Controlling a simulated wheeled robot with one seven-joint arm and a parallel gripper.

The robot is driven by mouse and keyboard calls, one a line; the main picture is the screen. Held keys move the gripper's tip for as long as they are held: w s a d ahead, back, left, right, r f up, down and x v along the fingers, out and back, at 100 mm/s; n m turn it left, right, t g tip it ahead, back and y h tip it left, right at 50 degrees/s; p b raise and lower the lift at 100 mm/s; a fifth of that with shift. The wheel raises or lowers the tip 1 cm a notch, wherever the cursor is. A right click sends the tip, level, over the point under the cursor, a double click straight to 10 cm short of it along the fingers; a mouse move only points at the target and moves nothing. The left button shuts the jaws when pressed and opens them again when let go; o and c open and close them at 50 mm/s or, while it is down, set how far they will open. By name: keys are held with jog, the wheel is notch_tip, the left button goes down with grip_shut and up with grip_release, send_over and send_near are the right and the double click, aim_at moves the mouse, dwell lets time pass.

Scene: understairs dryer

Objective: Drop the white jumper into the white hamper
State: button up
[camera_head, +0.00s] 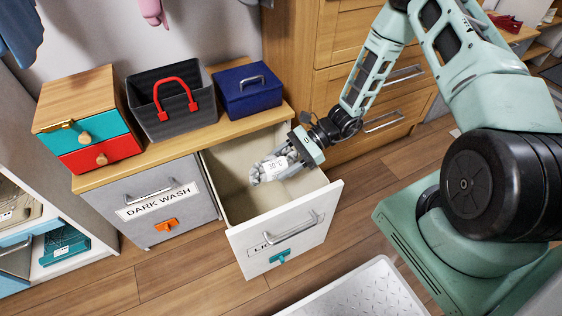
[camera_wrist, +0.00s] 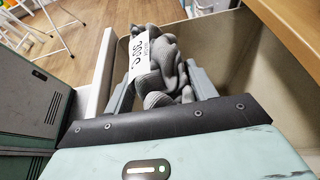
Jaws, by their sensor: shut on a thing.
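In the wrist view the knit (camera_wrist: 165,75) looks grey and ribbed. My gripper (camera_head: 286,160) is shut on it, with a finger on each side of the bundle (camera_wrist: 160,82). The white hamper (camera_head: 328,199) is a pulled-out bin with a white front, a metal handle and a partly hidden label starting "LI". My gripper holds the jumper over the hamper's open mouth, inside its outline as seen from above. The hamper's floor is partly hidden.
A closed grey hamper (camera_head: 130,189) marked DARK WASH stands to the left. On the wooden top above are a small drawer box (camera_head: 78,88), a dark basket (camera_head: 150,85) with a red handle and a blue box (camera_head: 240,100). A white tray (camera_head: 360,290) lies on the floor in front.

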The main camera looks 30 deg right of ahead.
jog(key=shift+f+b, duration=0.5)
jog(key=shift+f, duration=0.45)
jog(key=o, duration=1.1)
jog(key=shift+o, duration=0.2)
jog(key=p+v, duration=0.3)
jog(key=v, duration=1.4)
jog(key=shift+d+r, duration=0.15)
